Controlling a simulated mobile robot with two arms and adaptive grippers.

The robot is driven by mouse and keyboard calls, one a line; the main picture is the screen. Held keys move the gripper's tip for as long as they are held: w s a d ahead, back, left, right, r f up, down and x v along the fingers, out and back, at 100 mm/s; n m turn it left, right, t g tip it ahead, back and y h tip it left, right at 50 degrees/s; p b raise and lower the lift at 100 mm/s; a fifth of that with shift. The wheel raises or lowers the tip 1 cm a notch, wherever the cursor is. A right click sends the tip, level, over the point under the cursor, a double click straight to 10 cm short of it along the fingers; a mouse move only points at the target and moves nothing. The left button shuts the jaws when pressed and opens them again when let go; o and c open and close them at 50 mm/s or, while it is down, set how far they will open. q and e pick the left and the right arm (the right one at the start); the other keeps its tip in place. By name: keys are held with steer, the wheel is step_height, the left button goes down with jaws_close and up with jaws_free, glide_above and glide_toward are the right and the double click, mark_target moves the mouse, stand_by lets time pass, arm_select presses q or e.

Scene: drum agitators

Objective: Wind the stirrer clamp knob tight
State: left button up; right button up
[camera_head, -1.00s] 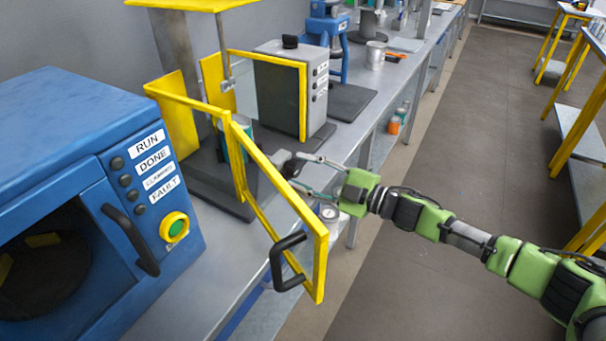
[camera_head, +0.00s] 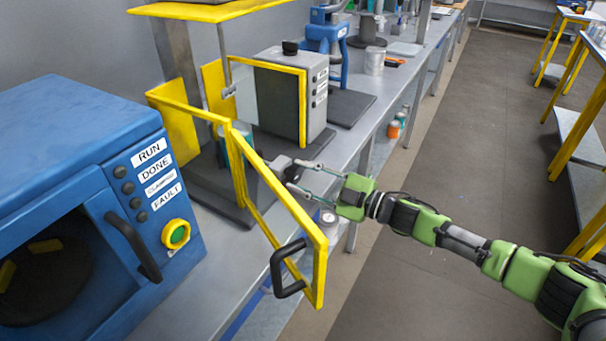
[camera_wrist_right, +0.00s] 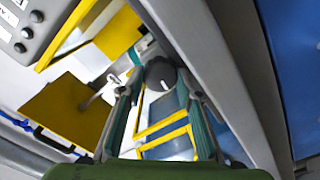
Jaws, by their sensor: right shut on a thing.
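The stirrer clamp knob (camera_head: 281,166) is a dark grey piece on the near side of the stirrer stand, behind the open yellow guard door (camera_head: 285,215). It also shows in the right wrist view as a dark rounded end (camera_wrist_right: 160,73) between the two fingers. My right gripper (camera_head: 294,175) reaches in from the right past the door, its fingers shut on the knob. In the right wrist view my gripper (camera_wrist_right: 163,92) has one finger on each side of it. A teal drum (camera_head: 238,145) stands on the stand's base, partly hidden by the yellow frame. My left gripper is not in view.
A blue machine (camera_head: 75,140) with labelled lights and a green button stands at the left. A grey box unit (camera_head: 290,85) with a yellow-framed door stands behind the stirrer. The guard door's black handle (camera_head: 287,268) juts over the bench edge. The aisle at the right is clear.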

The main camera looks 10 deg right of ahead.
steer(key=m+p, duration=0.3)
steer(key=m, duration=0.1)
steer(key=shift+r, duration=0.15)
steer(key=m+p, duration=0.1)
steer(key=m, duration=0.1)
steer(key=shift+m+p, duration=0.3)
steer(key=shift+m, duration=0.1)
steer(key=shift+m+p, duration=0.55)
steer(key=shift+m, duration=1.05)
steer(key=o, duration=0.8)
steer(key=shift+w, duration=0.1)
steer(key=shift+o, duration=0.2)
steer(key=v, duration=1.2)
steer(key=shift+d, duration=0.1)
